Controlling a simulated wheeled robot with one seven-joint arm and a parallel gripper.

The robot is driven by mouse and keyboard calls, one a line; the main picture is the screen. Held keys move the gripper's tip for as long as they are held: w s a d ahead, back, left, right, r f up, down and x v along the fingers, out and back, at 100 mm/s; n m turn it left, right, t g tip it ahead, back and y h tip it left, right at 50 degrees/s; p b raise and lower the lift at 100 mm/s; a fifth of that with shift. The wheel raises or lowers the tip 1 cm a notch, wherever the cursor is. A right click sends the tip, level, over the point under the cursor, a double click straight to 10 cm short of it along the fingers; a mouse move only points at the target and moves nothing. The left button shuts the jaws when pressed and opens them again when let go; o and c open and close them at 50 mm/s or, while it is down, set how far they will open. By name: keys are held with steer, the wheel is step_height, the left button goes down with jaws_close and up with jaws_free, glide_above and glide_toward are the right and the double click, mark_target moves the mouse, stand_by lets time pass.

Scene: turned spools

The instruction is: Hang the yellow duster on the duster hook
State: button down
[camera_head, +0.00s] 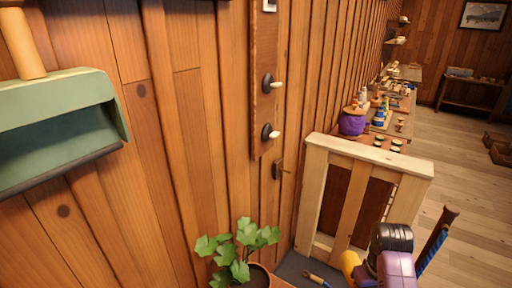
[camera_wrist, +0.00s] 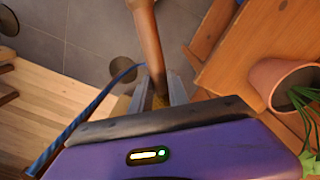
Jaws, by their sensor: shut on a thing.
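My gripper (camera_wrist: 160,93) is shut on a brown wooden handle (camera_wrist: 147,40) in the wrist view. I take it for the duster's handle; its yellow head is not clearly visible there. In the head view my purple arm is at the lower right, and my fingertips are hidden. A yellow piece (camera_head: 350,264) shows beside the arm; I cannot tell whether it is the duster. No label shows which is the duster hook.
A green dustpan (camera_head: 60,125) is at the left wall. A potted plant (camera_head: 238,250) stands below the pegs; its pot (camera_wrist: 280,80) is right of my gripper in the wrist view. A pale wooden frame (camera_head: 370,155) and cluttered counter stand right. Floor is open at far right.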

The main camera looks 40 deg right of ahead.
steer(key=w+a+f+n, duration=0.2)
steer(key=w+a+n, duration=0.1)
steer(key=w+a, duration=1.2)
steer(key=w+a+n, duration=0.4)
steer(key=a, duration=1.2)
steer(key=shift+w+a+f+b, duration=0.15)
steer(key=shift+a+b, duration=0.15)
steer(key=shift+b, duration=0.05)
